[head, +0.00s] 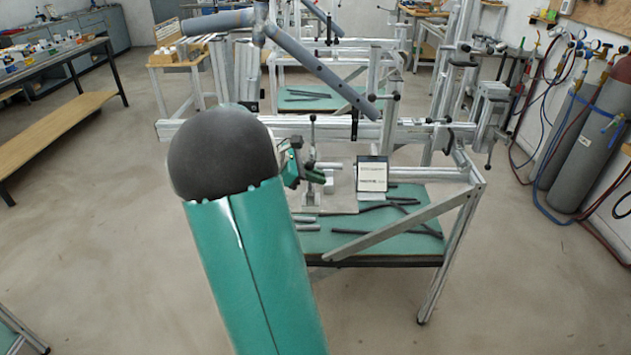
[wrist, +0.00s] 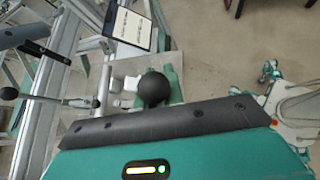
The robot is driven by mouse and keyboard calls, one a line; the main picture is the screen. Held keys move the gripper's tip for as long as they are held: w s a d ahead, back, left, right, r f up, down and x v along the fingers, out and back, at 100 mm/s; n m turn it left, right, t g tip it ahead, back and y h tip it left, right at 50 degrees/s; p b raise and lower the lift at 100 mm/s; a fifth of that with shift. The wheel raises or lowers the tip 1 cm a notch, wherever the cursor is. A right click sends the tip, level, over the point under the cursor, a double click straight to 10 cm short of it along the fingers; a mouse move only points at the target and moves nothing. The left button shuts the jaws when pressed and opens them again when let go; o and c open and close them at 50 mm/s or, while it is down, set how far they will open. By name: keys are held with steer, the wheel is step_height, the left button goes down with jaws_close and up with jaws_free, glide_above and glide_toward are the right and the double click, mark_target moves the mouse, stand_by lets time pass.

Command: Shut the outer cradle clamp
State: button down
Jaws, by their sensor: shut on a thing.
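The cradle clamp (head: 312,140) stands upright on the jig plate, a silver lever-type clamp with a dark tip. My gripper (head: 296,155) is beside it, largely hidden behind my own arm's dark dome. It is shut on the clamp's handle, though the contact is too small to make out. In the wrist view a round black knob (wrist: 153,88) shows just beyond a dark-edged green housing. A silver lever with a black ball end (wrist: 10,93) lies to its left. I cannot tell which of these belongs to the outer clamp.
A framed card (head: 372,173) stands right of the clamp. A grey tube (head: 320,68) slants above the jig, and a silver rail (head: 390,130) runs behind. Dark tubes lie on the green shelf (head: 345,240). Gas cylinders (head: 567,130) stand at right.

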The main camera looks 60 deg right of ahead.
steer(key=shift+w+d+r+n+g+y, duration=0.15)
steer(key=shift+d+r+n+g+y, duration=0.15)
steer(key=shift+d+n+y, duration=0.3)
steer(key=shift+d, duration=0.1)
steer(key=c, duration=1.5)
jaws_free()
steer(key=shift+d+f, duration=0.1)
steer(key=shift+w+f, duration=0.1)
steer(key=v, duration=1.4)
